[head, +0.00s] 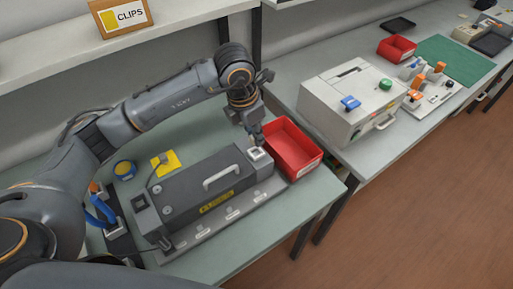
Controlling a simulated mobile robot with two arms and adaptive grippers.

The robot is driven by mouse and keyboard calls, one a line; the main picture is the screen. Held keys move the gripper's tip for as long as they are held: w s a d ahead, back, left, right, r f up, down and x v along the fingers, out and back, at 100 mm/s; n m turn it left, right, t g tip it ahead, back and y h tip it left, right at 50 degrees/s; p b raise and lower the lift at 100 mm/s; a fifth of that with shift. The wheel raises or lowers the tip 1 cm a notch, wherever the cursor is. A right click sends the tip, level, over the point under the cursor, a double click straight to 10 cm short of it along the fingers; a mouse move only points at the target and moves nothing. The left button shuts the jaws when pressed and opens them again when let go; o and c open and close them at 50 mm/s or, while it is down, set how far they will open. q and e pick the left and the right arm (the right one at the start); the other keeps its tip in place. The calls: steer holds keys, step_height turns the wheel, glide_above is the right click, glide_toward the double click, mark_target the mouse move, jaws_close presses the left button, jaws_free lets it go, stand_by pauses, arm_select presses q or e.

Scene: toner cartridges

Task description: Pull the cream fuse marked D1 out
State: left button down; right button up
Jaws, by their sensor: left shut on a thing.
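My left gripper (257,143) reaches down over the right end of a dark grey box (200,190) with a pale carry handle and a yellow label. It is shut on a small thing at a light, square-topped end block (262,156). That thing is mostly hidden by the fingers. I take it to be the cream fuse, but no D1 mark can be read. I cannot tell whether it is still seated or clear of the block. My right gripper is not in view.
A red bin (301,168) stands close right of the gripper. A white machine (350,102) stands on the bench beyond. The shelf above holds a CLIPS box (121,16).

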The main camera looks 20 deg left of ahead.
arm_select(q)
steer(key=shift+r, duration=0.25)
steer(key=shift+r+p, duration=0.95)
steer(key=shift+r, duration=1)
